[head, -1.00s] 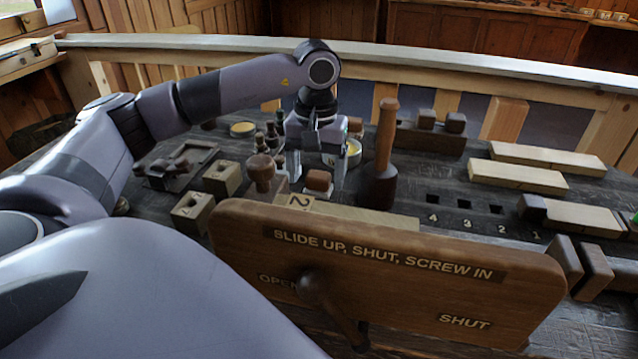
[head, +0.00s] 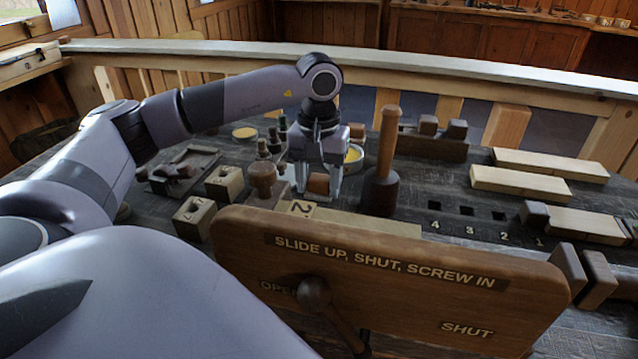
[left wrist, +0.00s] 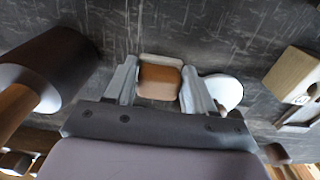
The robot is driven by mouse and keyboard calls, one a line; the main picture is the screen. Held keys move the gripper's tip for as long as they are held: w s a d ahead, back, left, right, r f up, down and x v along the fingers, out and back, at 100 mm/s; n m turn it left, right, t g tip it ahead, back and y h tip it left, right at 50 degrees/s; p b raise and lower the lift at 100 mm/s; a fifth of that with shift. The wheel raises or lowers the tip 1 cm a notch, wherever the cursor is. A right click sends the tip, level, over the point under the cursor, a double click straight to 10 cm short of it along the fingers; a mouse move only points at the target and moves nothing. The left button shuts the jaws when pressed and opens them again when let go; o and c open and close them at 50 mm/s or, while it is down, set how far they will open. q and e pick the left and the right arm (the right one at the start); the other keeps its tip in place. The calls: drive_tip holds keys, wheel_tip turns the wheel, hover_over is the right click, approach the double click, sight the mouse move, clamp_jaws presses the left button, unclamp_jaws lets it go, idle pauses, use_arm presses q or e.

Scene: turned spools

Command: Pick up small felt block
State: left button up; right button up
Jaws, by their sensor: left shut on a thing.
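The small felt block (head: 318,184) has a rounded orange-brown top and sits among the things on the dark bench. My left gripper (head: 318,190) points down over it, with a finger on each side, shut on the block. In the left wrist view the block (left wrist: 160,78) shows a brown face and a pale edge between the two fingers (left wrist: 160,92). I cannot tell whether its underside touches the bench. My right gripper is not in view.
A dark mallet (head: 381,190) stands upright close to the right of the gripper. A turned wooden knob (head: 262,178) stands close on the left. A wooden sign board (head: 400,285) rises in front. Drilled blocks (head: 192,217) lie further left.

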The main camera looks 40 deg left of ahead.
use_arm(q)
wheel_tip(320, 180, up, 11)
drive_tip(key=p, duration=0.1)
wheel_tip(320, 180, up, 7)
drive_tip(key=p, duration=0.4)
hover_over(320, 180)
drive_tip(key=shift+a+r, duration=0.1)
drive_tip(key=shift+r, duration=0.6)
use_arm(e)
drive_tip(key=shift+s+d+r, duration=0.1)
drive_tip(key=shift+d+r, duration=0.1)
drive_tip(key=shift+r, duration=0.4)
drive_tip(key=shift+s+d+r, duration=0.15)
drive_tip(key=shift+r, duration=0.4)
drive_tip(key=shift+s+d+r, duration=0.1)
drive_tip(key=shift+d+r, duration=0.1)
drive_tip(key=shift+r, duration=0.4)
use_arm(q)
drive_tip(key=shift+o, duration=0.9)
drive_tip(key=shift+c, duration=0.5)
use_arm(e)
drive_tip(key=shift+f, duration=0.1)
use_arm(q)
drive_tip(key=shift+p, duration=0.35)
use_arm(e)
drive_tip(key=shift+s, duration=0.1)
